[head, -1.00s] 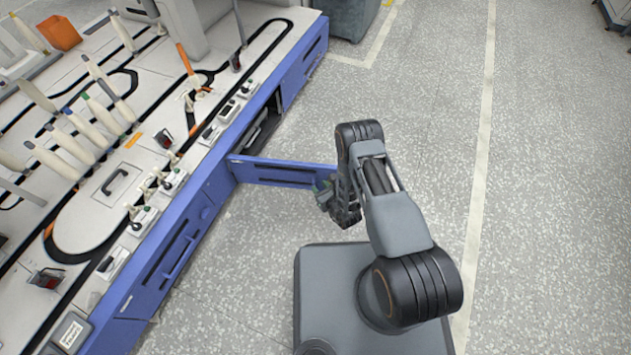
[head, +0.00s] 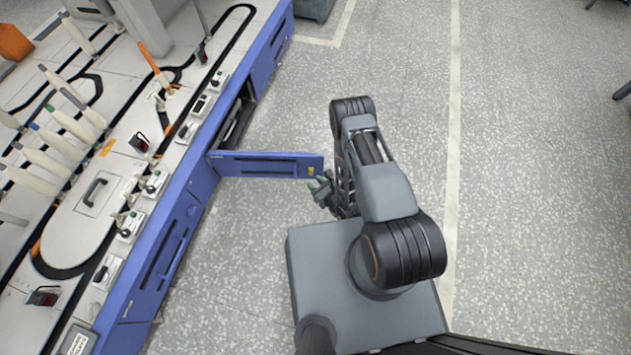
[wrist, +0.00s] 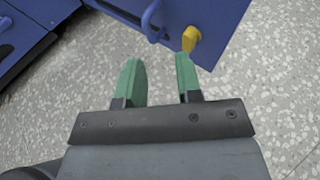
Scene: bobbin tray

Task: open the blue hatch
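The blue hatch (head: 265,164) stands swung out from the side of the blue cabinet, roughly square to it, in the head view. The opening behind it shows dark. In the wrist view the hatch (wrist: 215,22) fills the top, with a blue handle and a yellow latch (wrist: 191,38) near its lower edge. My gripper (head: 322,190) is by the free end of the hatch. In the wrist view my gripper (wrist: 159,75) has its green fingers apart with nothing between them. The right fingertip is close below the yellow latch; I cannot tell if they touch.
The long machine table with a black track (head: 70,270) and several bobbins runs along the left. A second blue panel (head: 165,260) is in the cabinet side nearer me. Speckled floor (head: 540,200) is clear to the right.

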